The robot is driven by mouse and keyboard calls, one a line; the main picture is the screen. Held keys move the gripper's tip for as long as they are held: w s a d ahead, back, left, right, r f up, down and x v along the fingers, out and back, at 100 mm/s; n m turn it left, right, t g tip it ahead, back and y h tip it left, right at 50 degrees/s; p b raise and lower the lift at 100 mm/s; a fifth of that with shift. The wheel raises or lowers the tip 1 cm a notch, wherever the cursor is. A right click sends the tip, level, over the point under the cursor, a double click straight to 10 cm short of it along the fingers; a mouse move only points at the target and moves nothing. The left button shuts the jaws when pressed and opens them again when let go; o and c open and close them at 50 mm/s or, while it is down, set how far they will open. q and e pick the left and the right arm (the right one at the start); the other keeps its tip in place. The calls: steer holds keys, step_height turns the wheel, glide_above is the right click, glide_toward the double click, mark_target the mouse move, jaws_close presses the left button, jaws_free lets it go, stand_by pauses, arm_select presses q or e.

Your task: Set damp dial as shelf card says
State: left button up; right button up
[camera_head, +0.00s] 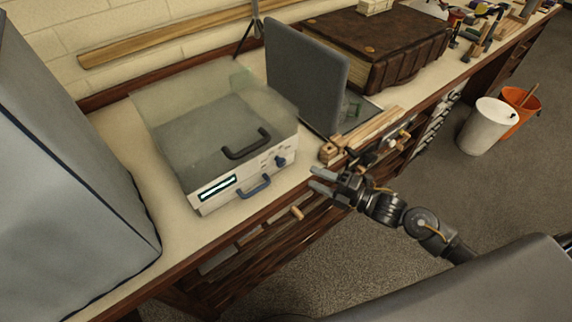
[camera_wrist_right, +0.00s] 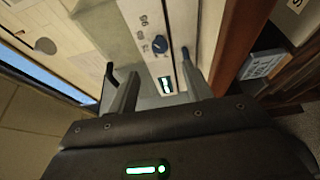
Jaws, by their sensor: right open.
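The dial, a small dark blue knob (camera_head: 281,161), sits on the front panel of a white box-shaped unit (camera_head: 220,200) on the bench. The panel has a lit display (camera_head: 218,188) and a blue handle (camera_head: 254,187). My right gripper (camera_head: 318,180) is open and empty, to the right of the panel and apart from the knob. In the wrist view a pale card-like piece (camera_wrist_right: 262,65) with faint lines lies at right; its text is unreadable. My left gripper is out of view.
The unit's clear lid has a black handle (camera_head: 246,145). A grey upright panel (camera_head: 305,75) and wooden strips (camera_head: 370,130) stand right of it. A large grey covered block (camera_head: 60,160) fills the left. A white bucket (camera_head: 485,126) stands on the floor.

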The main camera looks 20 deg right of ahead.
mark_target(283, 164)
steer(key=p+x, duration=0.2)
steer(key=x, duration=0.6)
steer(key=shift+w+a, duration=0.2)
steer(key=shift+w, duration=0.15)
steer(key=shift+x, duration=0.8)
steer(key=shift+s, duration=0.1)
steer(key=shift+f, duration=0.1)
steer(key=c, duration=1)
